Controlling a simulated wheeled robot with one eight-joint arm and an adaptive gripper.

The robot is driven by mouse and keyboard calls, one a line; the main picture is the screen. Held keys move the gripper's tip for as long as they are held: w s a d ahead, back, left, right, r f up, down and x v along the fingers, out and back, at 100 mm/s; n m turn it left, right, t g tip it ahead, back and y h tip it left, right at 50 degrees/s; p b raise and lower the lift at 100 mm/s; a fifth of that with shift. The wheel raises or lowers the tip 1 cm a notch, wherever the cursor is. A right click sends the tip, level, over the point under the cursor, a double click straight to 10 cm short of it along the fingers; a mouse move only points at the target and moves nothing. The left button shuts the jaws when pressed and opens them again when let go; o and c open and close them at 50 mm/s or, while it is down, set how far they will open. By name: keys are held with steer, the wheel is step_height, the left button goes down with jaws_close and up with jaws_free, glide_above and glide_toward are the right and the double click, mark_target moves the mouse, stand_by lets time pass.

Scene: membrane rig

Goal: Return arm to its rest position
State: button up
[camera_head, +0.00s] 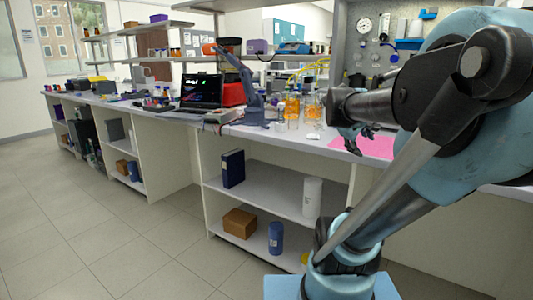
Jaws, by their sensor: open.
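My arm fills the right side of the head view, folded, with its blue and dark links close to the camera. My gripper (352,142) is small and partly hidden behind the dark wrist link. It hangs over the bench edge near a pink mat (375,147). Its fingers look apart, and I see nothing held between them. A part of the mat is hidden behind my arm.
The white bench (300,143) runs from the far left to the right. Orange-filled bottles (292,107), a laptop (201,92) and a grey-blue stand (250,98) are on it. Shelves below hold a binder (233,168) and a white cylinder (312,197). The tiled floor (90,235) is clear at left.

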steer(key=s+a+f+m+g+y, duration=0.2)
steer(key=s+a+f+m+y, duration=0.1)
steer(key=s+a+f, duration=0.4)
steer(key=s+a+f+m+g+y, duration=0.2)
steer(key=s+a+f, duration=0.5)
steer(key=s+f, duration=0.4)
steer(key=shift+a+f+m+y, duration=0.3)
steer(key=shift+f+m+y, duration=0.45)
steer(key=shift+y, duration=0.25)
steer(key=shift+w+f, duration=0.15)
steer(key=shift+w, duration=0.3)
